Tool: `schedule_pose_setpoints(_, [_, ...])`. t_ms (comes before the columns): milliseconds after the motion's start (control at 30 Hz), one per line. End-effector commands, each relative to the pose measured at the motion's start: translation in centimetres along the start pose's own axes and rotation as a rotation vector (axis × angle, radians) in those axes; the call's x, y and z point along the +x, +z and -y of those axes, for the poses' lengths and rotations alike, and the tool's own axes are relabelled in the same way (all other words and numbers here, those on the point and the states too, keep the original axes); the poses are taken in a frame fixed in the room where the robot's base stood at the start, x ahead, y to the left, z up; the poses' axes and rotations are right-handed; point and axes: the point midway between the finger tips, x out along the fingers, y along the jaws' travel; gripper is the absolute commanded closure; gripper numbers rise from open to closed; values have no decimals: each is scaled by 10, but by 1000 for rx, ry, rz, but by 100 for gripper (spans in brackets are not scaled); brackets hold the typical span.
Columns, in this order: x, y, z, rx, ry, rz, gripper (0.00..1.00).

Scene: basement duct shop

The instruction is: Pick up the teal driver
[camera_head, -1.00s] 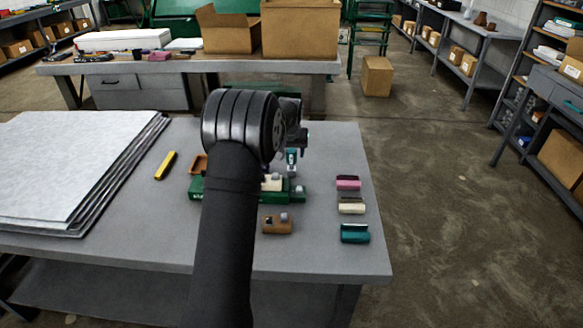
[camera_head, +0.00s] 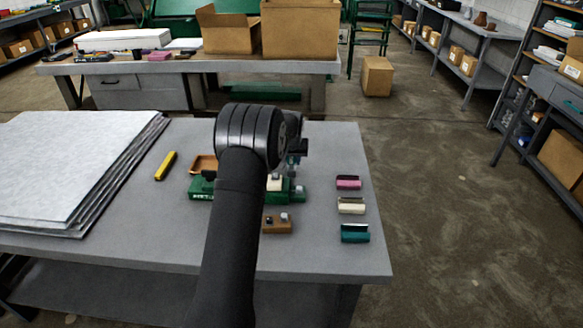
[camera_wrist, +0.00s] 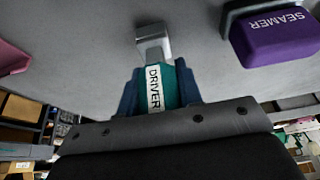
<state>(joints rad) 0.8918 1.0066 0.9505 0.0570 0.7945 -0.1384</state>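The teal driver (camera_wrist: 172,86) shows in the wrist view as a teal handle with a white DRIVER label and a grey metal head. My gripper (camera_wrist: 161,90) has its blue fingers on either side of the handle. I see no clear gap between fingers and handle, but cannot tell whether they press on it. In the head view my gripper (camera_head: 298,150) is over the table beyond the green block, and my arm hides most of that spot.
A purple SEAMER block (camera_wrist: 275,38) is near the driver. The grey table (camera_head: 325,150) also bears a green block (camera_head: 200,190), a brown block (camera_head: 277,224), pink (camera_head: 348,182), cream (camera_head: 351,205) and teal (camera_head: 354,233) holders, a yellow tool (camera_head: 165,166) and stacked sheets (camera_head: 70,170).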

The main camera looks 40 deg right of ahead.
Motion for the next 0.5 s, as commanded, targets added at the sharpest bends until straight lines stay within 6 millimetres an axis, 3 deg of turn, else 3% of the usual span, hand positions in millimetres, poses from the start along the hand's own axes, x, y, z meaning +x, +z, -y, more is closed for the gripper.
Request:
schedule_pose_setpoints(67, [0,0,0,0,0,0,93])
schedule_pose_setpoints(500, [-11,-5,0,0,0,-4,93])
